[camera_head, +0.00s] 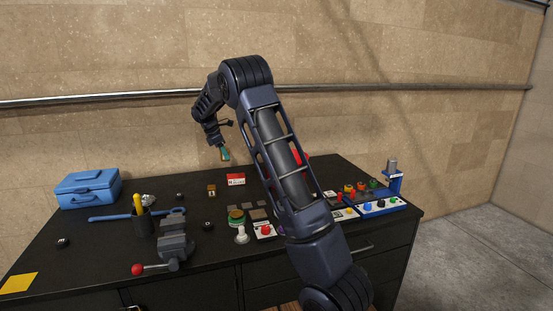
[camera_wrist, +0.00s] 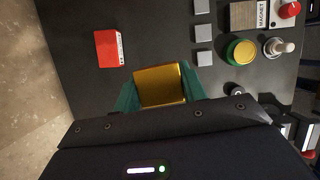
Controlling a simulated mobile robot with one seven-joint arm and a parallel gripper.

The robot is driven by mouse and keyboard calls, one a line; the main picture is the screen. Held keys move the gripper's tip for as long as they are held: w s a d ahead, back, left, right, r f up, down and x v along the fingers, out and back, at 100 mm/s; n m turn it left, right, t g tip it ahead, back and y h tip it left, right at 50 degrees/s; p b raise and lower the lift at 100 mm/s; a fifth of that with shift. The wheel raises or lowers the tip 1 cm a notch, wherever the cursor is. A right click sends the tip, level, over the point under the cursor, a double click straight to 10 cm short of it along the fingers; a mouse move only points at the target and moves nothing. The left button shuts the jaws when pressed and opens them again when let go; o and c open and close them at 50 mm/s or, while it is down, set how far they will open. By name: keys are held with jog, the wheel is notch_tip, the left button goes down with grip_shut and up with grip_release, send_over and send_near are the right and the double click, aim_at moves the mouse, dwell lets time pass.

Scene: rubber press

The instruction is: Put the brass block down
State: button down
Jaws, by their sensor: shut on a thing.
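The brass block (camera_wrist: 160,86) is a shiny gold block between the two teal fingers of my gripper (camera_wrist: 163,92) in the wrist view. My gripper is shut on it, with one finger on each side. In the head view my gripper (camera_head: 225,154) hangs over the back of the dark workbench (camera_head: 110,262), raised above its top. The block is too small there to make out clearly. The bench top also shows below the block in the wrist view (camera_wrist: 140,22).
A red-and-white box (camera_head: 235,179) and a small brown cube (camera_head: 211,190) stand near below my gripper. Grey plates, a green round pad (camera_wrist: 241,52) and a white-handled stamp (camera_wrist: 280,47) lie to the right. A vise (camera_head: 174,240) and blue toolbox (camera_head: 88,188) stand left.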

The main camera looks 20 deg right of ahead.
jog(key=w+d+r+n, duration=0.1)
jog(key=w+d+r, duration=0.15)
jog(key=d, duration=0.95)
jog(key=w+d+r+n+t, duration=0.1)
jog(key=w+d, duration=0.3)
jog(key=d, duration=0.8)
jog(key=w+d+r+n, duration=0.2)
jog(key=w+d, duration=0.1)
jog(key=d, duration=0.8)
jog(key=shift+t, duration=0.3)
notch_tip(320, 180, down, 20)
jog(key=shift+w+d+r, duration=0.15)
jog(key=shift+r, duration=0.1)
jog(key=shift+f, duration=0.45)
jog(key=c, duration=0.8)
grip_release()
